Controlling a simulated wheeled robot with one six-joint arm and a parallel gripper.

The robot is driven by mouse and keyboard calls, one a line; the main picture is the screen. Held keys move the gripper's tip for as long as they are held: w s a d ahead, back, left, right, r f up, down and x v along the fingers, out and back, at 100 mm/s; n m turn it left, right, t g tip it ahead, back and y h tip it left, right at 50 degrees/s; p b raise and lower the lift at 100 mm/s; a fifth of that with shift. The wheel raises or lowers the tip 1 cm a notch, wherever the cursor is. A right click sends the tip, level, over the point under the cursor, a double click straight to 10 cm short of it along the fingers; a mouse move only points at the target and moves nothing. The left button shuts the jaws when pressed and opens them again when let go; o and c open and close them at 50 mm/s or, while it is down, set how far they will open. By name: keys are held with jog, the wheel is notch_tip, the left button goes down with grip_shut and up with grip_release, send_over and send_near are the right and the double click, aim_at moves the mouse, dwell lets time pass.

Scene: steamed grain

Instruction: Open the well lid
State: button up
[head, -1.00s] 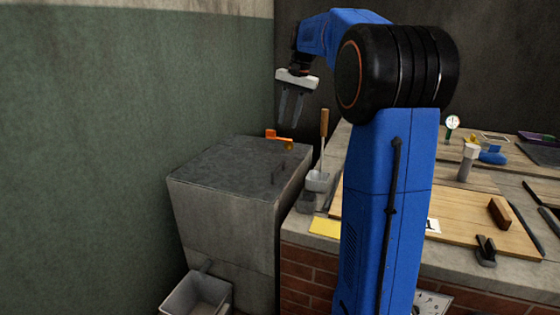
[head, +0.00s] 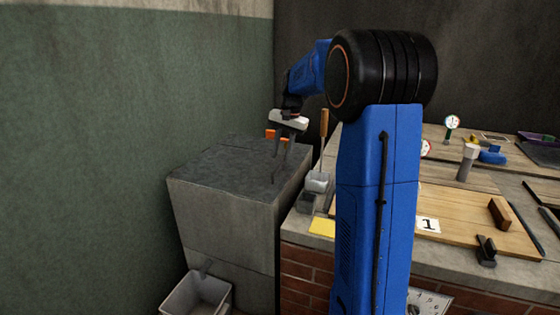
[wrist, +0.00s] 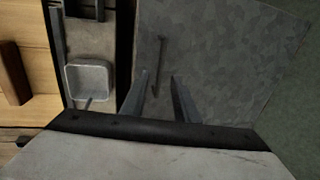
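The well is a grey concrete box (head: 225,222) against the green wall at the left. Its flat dark grey lid (head: 215,165) lies closed on top and fills much of the wrist view (wrist: 225,50). A thin dark bar handle (wrist: 160,55) stands on the lid near its edge. My gripper (head: 278,160) points down just above the lid's right side. In the wrist view the fingers (wrist: 161,76) are apart with nothing held. The near end of the handle appears between the fingertips; I cannot tell their height above it. In the head view the fingers largely hide the handle.
A small pale container (head: 317,182) with a wooden-handled tool (head: 323,124) stands right of the well on the cluttered brick counter. A grey basin (head: 197,295) is below.

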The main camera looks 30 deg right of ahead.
aim_at(279, 165)
jog(key=shift+w+a+f, duration=0.1)
jog(key=shift+a+f, duration=0.05)
jog(key=shift+f, duration=0.65)
jog(key=shift+w+a+f, duration=0.1)
jog(key=shift+f, duration=0.7)
grip_shut()
jog(key=shift+r, duration=0.1)
